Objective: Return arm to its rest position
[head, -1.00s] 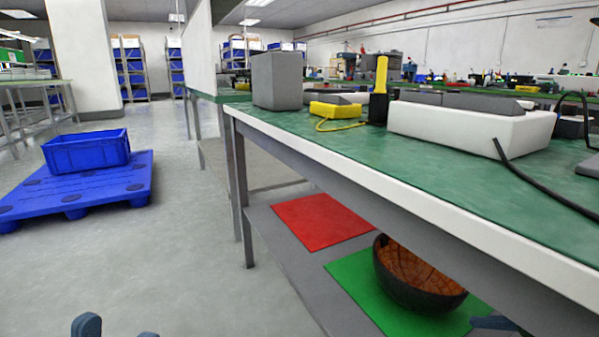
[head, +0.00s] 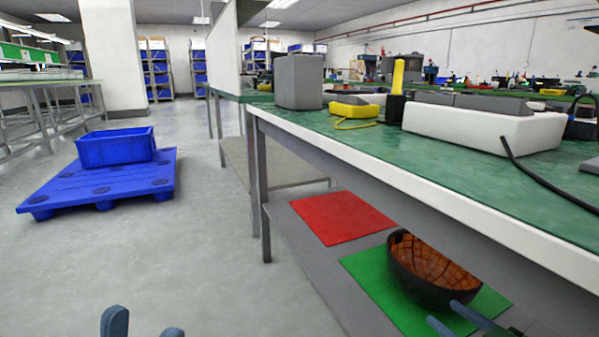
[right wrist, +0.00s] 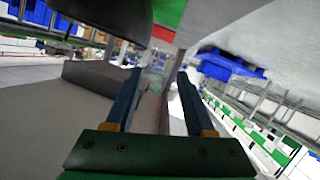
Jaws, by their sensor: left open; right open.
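My left gripper (head: 143,325) shows at the bottom edge of the head view, its two blue fingertips apart with nothing between them, over bare floor. My right gripper (head: 452,314) is open at the lower right, in front of the black bowl (head: 425,291). No contact with the bowl can be made out. In the right wrist view, the right gripper (right wrist: 160,76) has two spread fingers with nothing held between them. The dark bowl (right wrist: 112,14) shows at the top there, off to one side of the fingers.
The bowl stands on a green mat (head: 373,277) on the bench's grey lower shelf (head: 303,266), beside a red mat (head: 340,217). The green bench top (head: 380,150) overhangs the shelf. A blue crate (head: 116,147) sits on a blue pallet (head: 95,188) at left. The floor between is clear.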

